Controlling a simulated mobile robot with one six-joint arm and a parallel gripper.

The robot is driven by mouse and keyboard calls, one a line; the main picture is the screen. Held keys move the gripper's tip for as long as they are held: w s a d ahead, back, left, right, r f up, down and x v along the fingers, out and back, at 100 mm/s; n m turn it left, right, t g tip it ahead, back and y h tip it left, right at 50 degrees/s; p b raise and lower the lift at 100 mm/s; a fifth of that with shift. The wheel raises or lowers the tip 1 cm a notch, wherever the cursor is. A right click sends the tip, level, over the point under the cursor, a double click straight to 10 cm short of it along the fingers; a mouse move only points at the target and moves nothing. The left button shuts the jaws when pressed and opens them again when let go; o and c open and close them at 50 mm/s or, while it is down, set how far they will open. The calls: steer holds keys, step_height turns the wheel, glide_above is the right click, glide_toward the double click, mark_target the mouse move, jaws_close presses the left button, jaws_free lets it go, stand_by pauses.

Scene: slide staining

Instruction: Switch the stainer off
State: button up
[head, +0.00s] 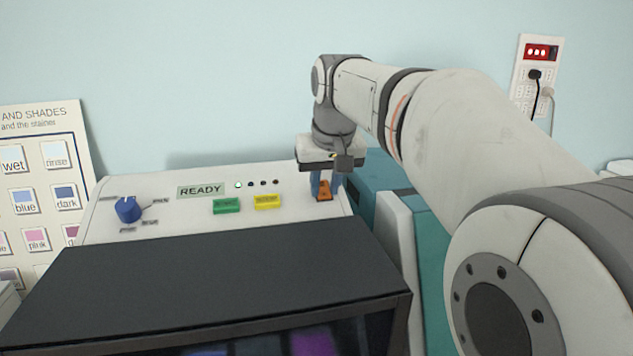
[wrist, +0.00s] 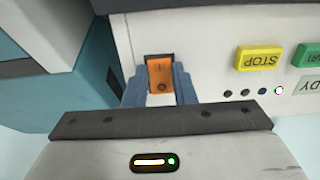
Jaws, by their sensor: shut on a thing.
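The stainer (head: 180,175) is a white machine with a sloping control panel and a dark front cover. Its display reads READY (head: 200,190), and a green light is lit beside it. An orange rocker switch (head: 324,190) sits at the right end of the panel; it also shows in the wrist view (wrist: 160,76). My gripper (head: 325,185) is at this switch, with its blue fingers on either side of it. In the wrist view my gripper (wrist: 160,85) is shut on the switch, and the fingers cover its sides.
A green button (head: 227,206), a yellow STOP button (head: 267,202) and a blue knob (head: 129,209) are on the same panel. A teal and white unit (head: 385,200) stands close on the right. A shade chart (head: 45,190) is at left, a wall socket panel (head: 535,75) at upper right.

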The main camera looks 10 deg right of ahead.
steer(key=g+p, duration=0.1)
steer(key=p, duration=0.1)
steer(key=r+p, duration=0.1)
steer(key=shift+w+g+p, duration=0.2)
steer(key=shift+g+p, duration=0.2)
steer(key=shift+w+f+g+p, duration=0.1)
steer(key=shift+f+g+p, duration=0.1)
steer(key=shift+g+p, duration=0.55)
steer(key=shift+t, duration=0.25)
steer(key=shift+f, duration=0.1)
steer(key=o, duration=1)
steer(key=r, duration=0.5)
steer(key=s+r, duration=0.1)
steer(key=r, duration=0.1)
steer(key=shift+r+b, duration=0.35)
